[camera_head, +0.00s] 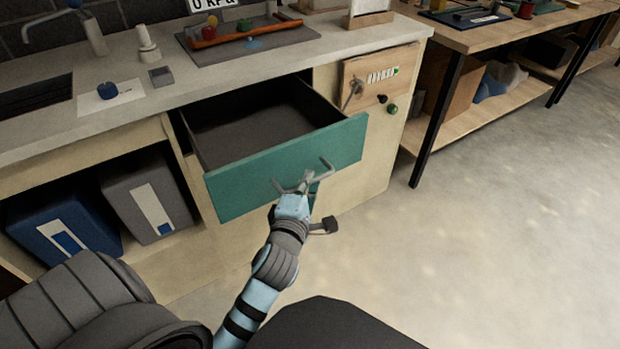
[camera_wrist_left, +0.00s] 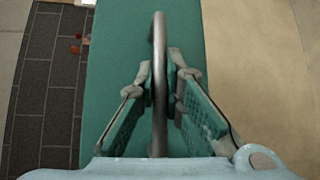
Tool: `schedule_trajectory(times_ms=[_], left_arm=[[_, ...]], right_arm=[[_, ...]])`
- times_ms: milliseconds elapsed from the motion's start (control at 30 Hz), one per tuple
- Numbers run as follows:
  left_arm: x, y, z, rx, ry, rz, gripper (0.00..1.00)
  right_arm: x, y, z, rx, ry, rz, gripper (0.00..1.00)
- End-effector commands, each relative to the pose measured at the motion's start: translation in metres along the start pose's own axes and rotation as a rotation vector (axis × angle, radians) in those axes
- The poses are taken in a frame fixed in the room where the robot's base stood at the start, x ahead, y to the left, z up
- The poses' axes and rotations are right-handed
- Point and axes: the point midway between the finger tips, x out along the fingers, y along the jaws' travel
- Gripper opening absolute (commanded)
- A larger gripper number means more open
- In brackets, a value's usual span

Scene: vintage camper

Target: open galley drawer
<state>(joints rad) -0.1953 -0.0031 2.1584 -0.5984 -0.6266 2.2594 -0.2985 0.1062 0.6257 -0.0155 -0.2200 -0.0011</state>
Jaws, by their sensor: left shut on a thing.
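The galley drawer has a teal front (camera_head: 240,185) and stands pulled out of the counter, with its dark, empty-looking inside (camera_head: 265,125) showing from above. A grey bar handle is fixed to the front; it also shows in the left wrist view (camera_wrist_left: 159,50), running between my fingers. My left gripper (camera_head: 303,183) is at the handle, and its two fingers (camera_wrist_left: 160,90) are closed around the bar from both sides. The teal front fills the middle of the left wrist view behind the handle. My right gripper is not in view.
Blue and grey bins (camera_head: 150,200) sit in the open shelf at left. A wooden workbench (camera_head: 500,32) stands right; the floor (camera_head: 500,230) there is clear.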

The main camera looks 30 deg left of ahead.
Motion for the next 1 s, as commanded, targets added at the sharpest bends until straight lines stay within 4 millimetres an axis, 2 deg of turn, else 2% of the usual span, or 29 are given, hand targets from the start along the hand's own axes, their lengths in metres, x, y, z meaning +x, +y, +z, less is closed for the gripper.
schedule_trajectory(times_ms=[367,400,500,833,933,1000], left_arm=[[-0.002,0.004,-0.003,-0.007,0.008,0.010,0.00],[-0.002,0.004,-0.003,-0.007,0.009,0.009,0.15],[-0.002,0.003,-0.004,-0.006,0.010,0.008,0.30],[-0.002,0.005,-0.003,-0.005,0.009,0.006,0.30],[-0.004,0.020,-0.001,-0.006,0.010,0.010,0.30],[-0.006,0.038,0.002,-0.008,0.008,0.014,0.30]], right_arm=[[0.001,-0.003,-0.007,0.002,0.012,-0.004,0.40],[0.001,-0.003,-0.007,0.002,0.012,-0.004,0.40],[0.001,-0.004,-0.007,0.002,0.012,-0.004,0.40],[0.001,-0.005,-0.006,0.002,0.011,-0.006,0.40],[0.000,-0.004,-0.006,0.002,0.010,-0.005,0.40],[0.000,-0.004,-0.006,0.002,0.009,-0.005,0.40]])
